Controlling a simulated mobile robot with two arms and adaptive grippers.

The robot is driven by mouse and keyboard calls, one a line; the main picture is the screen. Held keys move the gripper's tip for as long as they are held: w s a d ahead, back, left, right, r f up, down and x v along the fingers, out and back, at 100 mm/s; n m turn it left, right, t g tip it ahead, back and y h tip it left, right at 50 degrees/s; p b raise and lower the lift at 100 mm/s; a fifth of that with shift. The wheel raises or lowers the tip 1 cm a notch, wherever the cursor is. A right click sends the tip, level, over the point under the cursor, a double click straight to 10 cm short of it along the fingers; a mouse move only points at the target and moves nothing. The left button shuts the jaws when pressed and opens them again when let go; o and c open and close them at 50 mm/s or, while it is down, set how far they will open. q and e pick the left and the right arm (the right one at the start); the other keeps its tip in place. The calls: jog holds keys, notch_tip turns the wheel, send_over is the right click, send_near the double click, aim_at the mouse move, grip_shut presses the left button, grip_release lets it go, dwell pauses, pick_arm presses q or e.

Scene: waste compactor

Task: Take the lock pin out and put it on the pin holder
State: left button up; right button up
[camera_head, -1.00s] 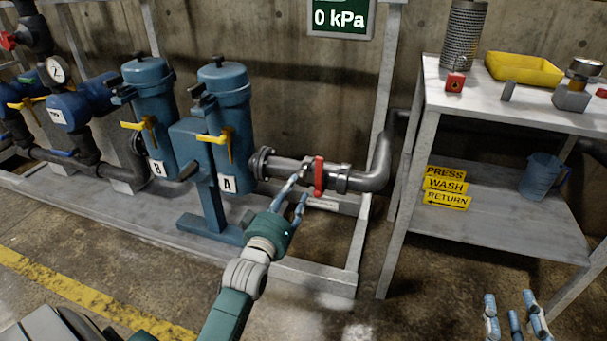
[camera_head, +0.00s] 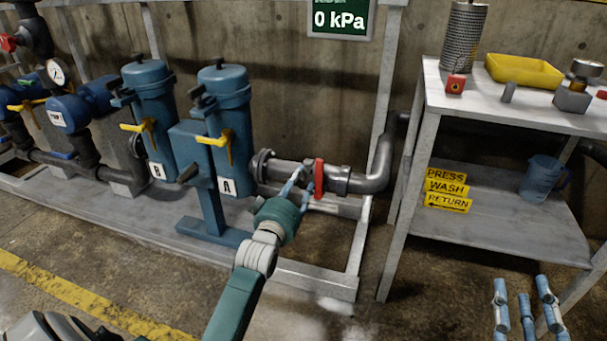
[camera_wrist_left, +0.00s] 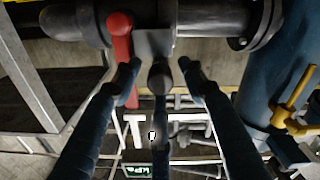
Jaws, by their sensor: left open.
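My left gripper (camera_head: 299,186) is at the grey pipe, just left of the red valve handle (camera_head: 319,178). In the left wrist view, its two outer fingers stand apart on either side of a round dark grey knob (camera_wrist_left: 160,77), which looks like the lock pin's head. The knob sits in front of a pale metal plate (camera_wrist_left: 154,42) beside the red handle. The third finger is below it; I cannot tell whether any finger touches the knob. My right gripper (camera_head: 524,295) is open and empty at the lower right. I cannot clearly identify the pin holder.
A metal table (camera_head: 450,103) at the right holds a red block (camera_head: 455,84), a yellow tray (camera_head: 524,71) and a mesh cylinder (camera_head: 467,36). Its lower shelf has yellow signs (camera_head: 446,187) and a blue jug (camera_head: 541,178). Blue filter housings (camera_head: 228,130) stand left of my left gripper.

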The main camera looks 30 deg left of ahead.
pick_arm(q)
grip_shut()
jog(key=shift+s, duration=0.15)
pick_arm(e)
jog(key=shift+d+f+g+h, duration=0.15)
jog(key=shift+f+g, duration=0.15)
jog(key=shift+f, duration=0.35)
jog(key=shift+f+g+h, duration=0.15)
jog(key=shift+f+g, duration=0.15)
jog(key=shift+f, duration=0.35)
dwell(0.4)
pick_arm(q)
jog(key=shift+s+d+p, duration=0.1)
jog(key=shift+s+p, duration=0.05)
jog(key=shift+p, duration=0.3)
pick_arm(e)
jog(key=shift+s+d+f+g, duration=0.15)
jog(key=shift+f+g, duration=0.35)
jog(key=shift+f, duration=0.55)
jog(key=shift+f, duration=0.25)
pick_arm(q)
jog(key=shift+s, duration=0.15)
pick_arm(e)
jog(key=shift+d+f+g, duration=0.15)
jog(key=shift+f+g, duration=0.15)
jog(key=shift+f, duration=0.05)
dwell(0.4)
